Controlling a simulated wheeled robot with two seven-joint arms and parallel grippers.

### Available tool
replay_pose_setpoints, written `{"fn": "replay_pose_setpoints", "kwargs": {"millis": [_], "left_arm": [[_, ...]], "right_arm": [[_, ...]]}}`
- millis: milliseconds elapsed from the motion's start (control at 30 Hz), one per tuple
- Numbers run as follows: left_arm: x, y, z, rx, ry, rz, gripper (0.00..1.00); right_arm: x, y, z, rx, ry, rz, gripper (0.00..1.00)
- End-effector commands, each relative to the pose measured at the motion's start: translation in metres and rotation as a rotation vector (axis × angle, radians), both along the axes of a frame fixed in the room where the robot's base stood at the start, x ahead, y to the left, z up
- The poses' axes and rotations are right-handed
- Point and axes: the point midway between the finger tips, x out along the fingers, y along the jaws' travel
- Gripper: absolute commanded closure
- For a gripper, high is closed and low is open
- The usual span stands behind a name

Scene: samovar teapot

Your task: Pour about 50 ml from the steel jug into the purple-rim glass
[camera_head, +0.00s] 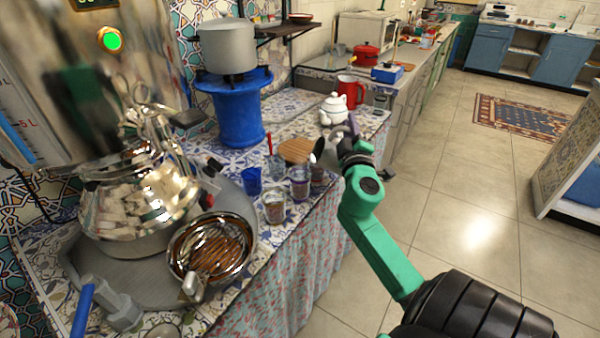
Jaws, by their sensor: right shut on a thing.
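My right gripper (343,140) reaches in over the tiled counter's front edge, in front of the white teapot. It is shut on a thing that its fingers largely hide. A small dark and silvery edge (319,149) shows at its left, which looks like part of the steel jug. Several small glasses stand below and left of it. The one that looks purple-rimmed (300,184) stands between a clear glass (274,208) and another glass partly behind it (317,180). The rim colours are hard to tell. No liquid stream shows. My left gripper is not seen.
A large shiny samovar with a steel teapot (135,200) and a round steel bowl (212,250) fill the left. A blue cup (252,182), a wooden round board (297,151), a white teapot (333,109) and a red mug (350,92) stand around.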

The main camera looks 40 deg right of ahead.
Motion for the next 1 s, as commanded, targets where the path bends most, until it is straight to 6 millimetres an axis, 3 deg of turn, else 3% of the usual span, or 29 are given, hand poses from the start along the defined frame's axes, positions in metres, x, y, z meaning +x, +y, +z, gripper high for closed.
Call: {"fn": "replay_pose_setpoints", "kwargs": {"millis": [1000], "left_arm": [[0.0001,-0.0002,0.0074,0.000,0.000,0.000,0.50]], "right_arm": [[0.0035,0.0051,0.0069,-0.051,0.033,-0.001,1.00]]}}
